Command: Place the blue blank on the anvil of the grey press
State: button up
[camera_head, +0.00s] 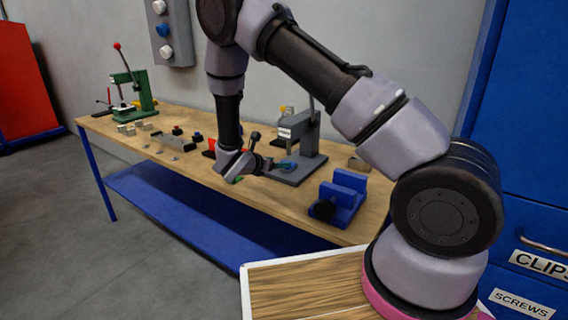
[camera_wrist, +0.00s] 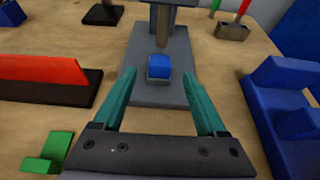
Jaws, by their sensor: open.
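The grey press (camera_head: 301,132) stands on the workbench, and its base also shows in the wrist view (camera_wrist: 160,96). The blue blank (camera_wrist: 159,66) sits on the press, below the ram (camera_wrist: 163,28), where the anvil is; the anvil itself is mostly hidden under it. My gripper (camera_wrist: 158,74) is open, with its teal fingers pointing toward the blank, one to each side of its line. Clear gaps show between the fingers and the blank. In the head view my gripper (camera_head: 268,165) is low at the front of the press.
A blue vise-like block (camera_head: 340,198) stands to the right of the press. A red plate (camera_wrist: 40,78) in a dark base is on the left, and a green piece (camera_wrist: 50,152) lies nearer. A green press (camera_head: 135,90) stands at the bench's far left.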

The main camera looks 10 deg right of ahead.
jog(key=v, duration=0.5)
jog(key=s+d+r+m+g+y, duration=0.2)
jog(key=s+d+r+m+g, duration=0.25)
jog(key=d+r+m, duration=0.35)
jog(key=s+d+r+m+g+y, duration=0.1)
jog(key=s+d+r+m+g, duration=0.2)
jog(key=s+d+r+m, duration=0.45)
jog(key=s+a+r+m+t+y, duration=0.1)
jog(key=s+r+m+t+y, duration=0.4)
jog(key=s+r+m, duration=1)
notch_tip(320, 180, up, 4)
jog(key=y, duration=0.3)
jog(key=shift+a+f+m+y, duration=0.25)
jog(key=shift+a+m+y, duration=0.05)
jog(key=shift+a+m, duration=0.1)
